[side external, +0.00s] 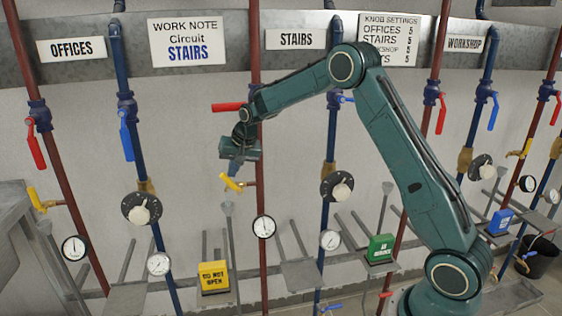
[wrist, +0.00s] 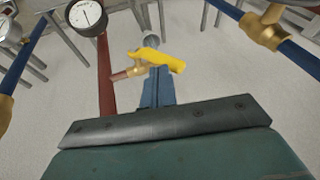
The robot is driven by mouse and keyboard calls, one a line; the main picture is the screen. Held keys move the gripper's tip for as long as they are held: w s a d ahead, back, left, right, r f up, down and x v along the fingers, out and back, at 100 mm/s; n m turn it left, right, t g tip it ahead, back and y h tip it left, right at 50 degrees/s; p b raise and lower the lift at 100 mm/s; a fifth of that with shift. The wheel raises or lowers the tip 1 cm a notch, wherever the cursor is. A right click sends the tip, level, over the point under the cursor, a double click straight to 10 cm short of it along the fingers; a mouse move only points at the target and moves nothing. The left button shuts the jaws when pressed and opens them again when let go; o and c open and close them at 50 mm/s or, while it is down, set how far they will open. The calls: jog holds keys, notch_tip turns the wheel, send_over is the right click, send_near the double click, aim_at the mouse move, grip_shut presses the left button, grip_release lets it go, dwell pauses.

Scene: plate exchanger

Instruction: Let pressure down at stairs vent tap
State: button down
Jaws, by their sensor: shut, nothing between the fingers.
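The stairs vent tap is a small brass tap with a yellow handle (side external: 231,183) on a stub off the red pipe (side external: 262,140), left of the STAIRS sign (side external: 296,39). The handle slants across the stub in the side view. My gripper (side external: 235,169) is shut and empty, pointing down just above the handle. In the wrist view my shut fingers (wrist: 158,84) end at the yellow handle (wrist: 160,59); I cannot tell whether they touch it. The red pipe's red lever (side external: 228,107) lies across the pipe. The blue lever (side external: 346,99) is partly hidden by my arm.
A round gauge (side external: 264,227) sits below the tap; it also shows in the wrist view (wrist: 88,17). The stairs blue pipe (side external: 331,140) carries a knob (side external: 337,187). A yellow DO NOT OPEN block (side external: 214,276) stands lower left. A work note (side external: 185,42) reads STAIRS.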

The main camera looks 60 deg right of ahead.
jog(key=shift+w+a+f, duration=0.1)
jog(key=shift+w+a, duration=0.1)
jog(key=shift+a, duration=0.05)
jog(key=shift+w+a+f+g+h, duration=0.25)
jog(key=shift+w+a+g+h, duration=0.35)
jog(key=shift+g+h, duration=0.25)
jog(key=shift+w+a+f, duration=1.3)
jog(key=shift+f, duration=0.15)
jog(key=shift+r, duration=0.1)
jog(key=v, duration=1.3)
jog(key=shift+r, duration=0.35)
jog(key=shift+s, duration=0.1)
